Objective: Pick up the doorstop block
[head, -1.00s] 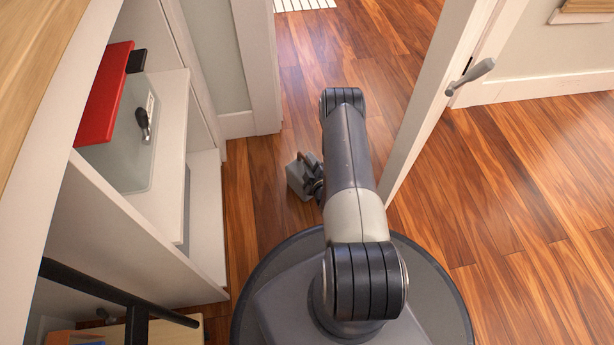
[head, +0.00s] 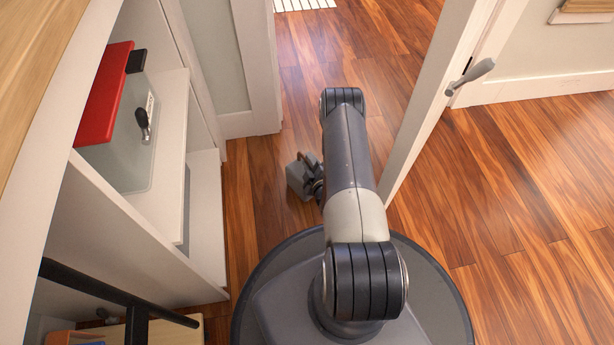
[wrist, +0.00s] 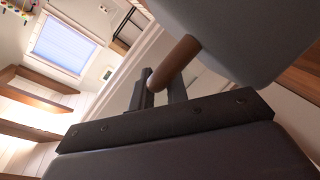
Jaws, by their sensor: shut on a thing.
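The doorstop block (head: 297,180) is a grey block low over the wooden floor in the head view, just left of my arm. In the wrist view its large grey body (wrist: 240,40) fills the upper right, and a brown rounded peg or handle (wrist: 175,62) sticks out from it. My gripper (head: 314,175) is at the block's right side, partly hidden by my arm. In the wrist view my gripper (wrist: 162,92) is shut with its dark fingers at the brown handle. I cannot tell whether the block touches the floor.
An open door (head: 430,100) with a lever handle (head: 470,75) stands right of my arm. Bare wooden floor (head: 520,200) lies to the right.

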